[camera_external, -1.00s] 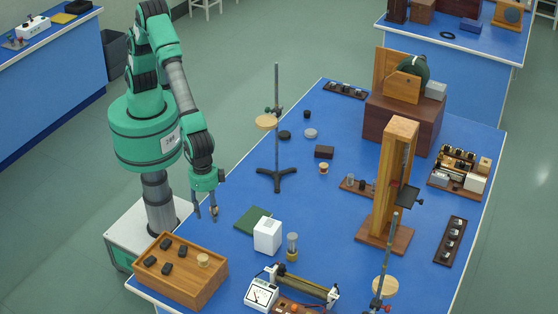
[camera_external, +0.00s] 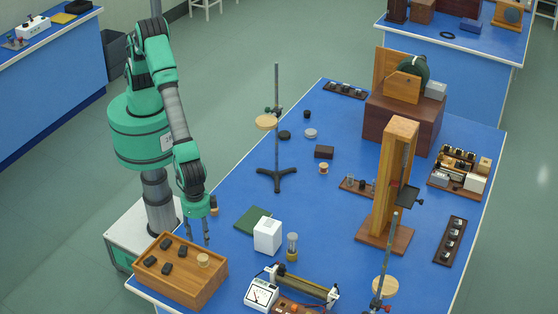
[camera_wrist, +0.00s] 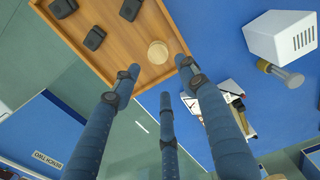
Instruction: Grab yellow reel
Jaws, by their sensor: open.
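A round, pale yellow reel (camera_external: 203,260) stands in the right part of the wooden tray (camera_external: 222,281) at the near left of the bench. In the wrist view the reel (camera_wrist: 158,52) shows its round top, just beyond the fingertips. My three-fingered gripper (camera_external: 198,241) is open and empty. It points down at the tray's back edge, above and behind the reel, and appears apart from it. In the wrist view the fingertips of my gripper (camera_wrist: 159,77) are spread around empty space. A smaller tan spool (camera_external: 323,168) stands farther back on the bench.
Several black blocks (camera_external: 166,269) lie in the tray left of the reel. A white box (camera_external: 267,236), a green mat (camera_external: 253,220) and a glass cylinder (camera_external: 292,247) stand to the right. A tripod stand (camera_external: 276,179) rises behind. Blue bench top is free between them.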

